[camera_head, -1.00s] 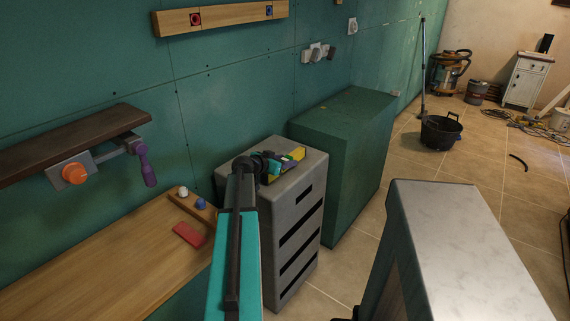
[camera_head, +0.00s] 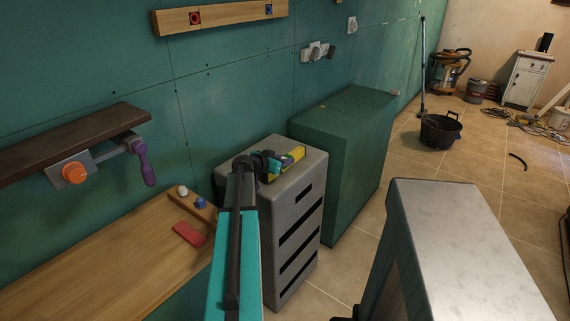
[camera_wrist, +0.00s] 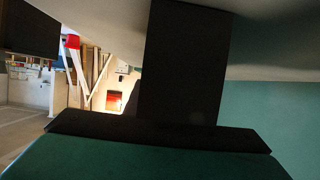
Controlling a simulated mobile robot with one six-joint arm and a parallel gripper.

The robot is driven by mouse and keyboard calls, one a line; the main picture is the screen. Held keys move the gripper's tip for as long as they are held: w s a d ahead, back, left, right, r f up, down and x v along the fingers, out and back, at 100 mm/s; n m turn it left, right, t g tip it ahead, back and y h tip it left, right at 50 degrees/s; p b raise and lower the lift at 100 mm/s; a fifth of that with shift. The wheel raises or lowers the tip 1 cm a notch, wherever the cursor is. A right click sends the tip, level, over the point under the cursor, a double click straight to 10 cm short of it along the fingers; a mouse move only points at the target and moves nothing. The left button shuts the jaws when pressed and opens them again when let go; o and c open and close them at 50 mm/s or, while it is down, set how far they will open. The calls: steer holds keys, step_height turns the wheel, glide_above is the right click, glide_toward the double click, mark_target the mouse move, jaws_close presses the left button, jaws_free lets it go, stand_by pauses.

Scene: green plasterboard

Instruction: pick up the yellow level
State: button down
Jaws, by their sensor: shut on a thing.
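The yellow level (camera_head: 296,154) lies at the top of the grey slotted cabinet (camera_head: 289,221) in the head view. Its middle is hidden by my gripper (camera_head: 277,163), and yellow shows on both sides of the jaws. My gripper is shut on the level. I cannot tell whether the level still touches the cabinet top. The wrist view is mostly filled by dark and green shapes close to the lens, and the level cannot be made out there.
A green box (camera_head: 340,125) stands right behind the cabinet. A wooden bench (camera_head: 110,262) with a red block (camera_head: 189,234) is at left. A pale-topped unit (camera_head: 460,225) stands at right front. The green wall is close behind; tiled floor is open at right.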

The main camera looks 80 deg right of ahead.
steer(key=shift+r, duration=0.15)
steer(key=shift+r+b, duration=0.35)
steer(key=shift+r, duration=1.05)
steer(key=shift+a+r, duration=0.25)
steer(key=a, duration=0.4)
steer(key=a+b, duration=0.1)
steer(key=a, duration=0.3)
steer(key=a+r+b, duration=0.1)
steer(key=a, duration=0.3)
steer(key=shift+s+a, duration=0.1)
steer(key=shift+a, duration=0.3)
steer(key=a+b, duration=0.1)
steer(key=b, duration=0.2)
steer(key=shift+a+b, duration=0.15)
steer(key=shift+b, duration=0.15)
steer(key=shift+a+r+b, duration=0.15)
steer(key=shift+a+b, duration=0.5)
steer(key=shift+b, duration=0.55)
steer(key=shift+r, duration=0.1)
